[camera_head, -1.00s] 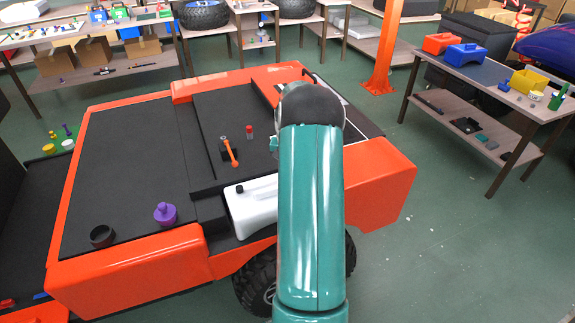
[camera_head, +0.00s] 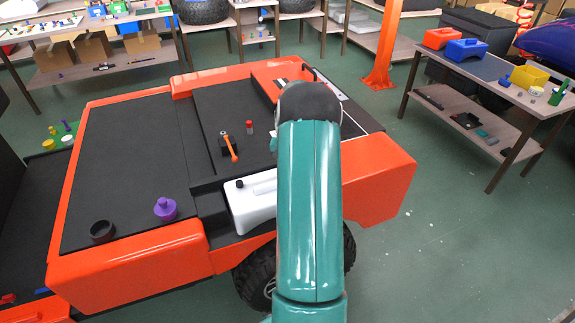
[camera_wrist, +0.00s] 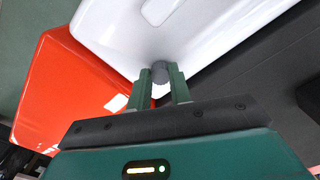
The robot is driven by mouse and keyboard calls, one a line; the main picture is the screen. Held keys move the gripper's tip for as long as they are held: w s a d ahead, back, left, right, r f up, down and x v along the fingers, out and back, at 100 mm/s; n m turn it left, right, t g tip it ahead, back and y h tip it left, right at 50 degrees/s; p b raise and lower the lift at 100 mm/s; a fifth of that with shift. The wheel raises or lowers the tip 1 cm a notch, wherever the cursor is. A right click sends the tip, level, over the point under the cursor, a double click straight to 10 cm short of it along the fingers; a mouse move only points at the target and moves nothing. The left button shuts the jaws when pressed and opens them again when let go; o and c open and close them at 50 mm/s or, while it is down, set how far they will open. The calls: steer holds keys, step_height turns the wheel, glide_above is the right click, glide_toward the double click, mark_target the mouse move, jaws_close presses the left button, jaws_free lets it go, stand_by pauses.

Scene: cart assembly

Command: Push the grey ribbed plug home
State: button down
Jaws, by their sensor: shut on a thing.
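The grey ribbed plug (camera_wrist: 160,73) shows at the fingertips in the wrist view, against the white container. My gripper (camera_wrist: 160,84) is shut on the plug, one green finger on each side of it. The white container (camera_head: 250,203) lies in a recess at the front edge of the orange and black cart, and its wall (camera_wrist: 190,30) fills the upper part of the wrist view. How deep the plug sits in the container cannot be told.
The cart's black top (camera_head: 125,160) holds a purple knobbed part (camera_head: 165,209), a dark ring (camera_head: 102,231) and an orange-handled lever (camera_head: 231,150). An orange cart panel (camera_wrist: 75,85) is close on the left in the wrist view. Open floor lies to the right.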

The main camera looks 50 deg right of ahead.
steer(key=c, duration=1.2)
jaws_free()
step_height(320, 180, up, 14)
steer(key=shift+f, duration=0.15)
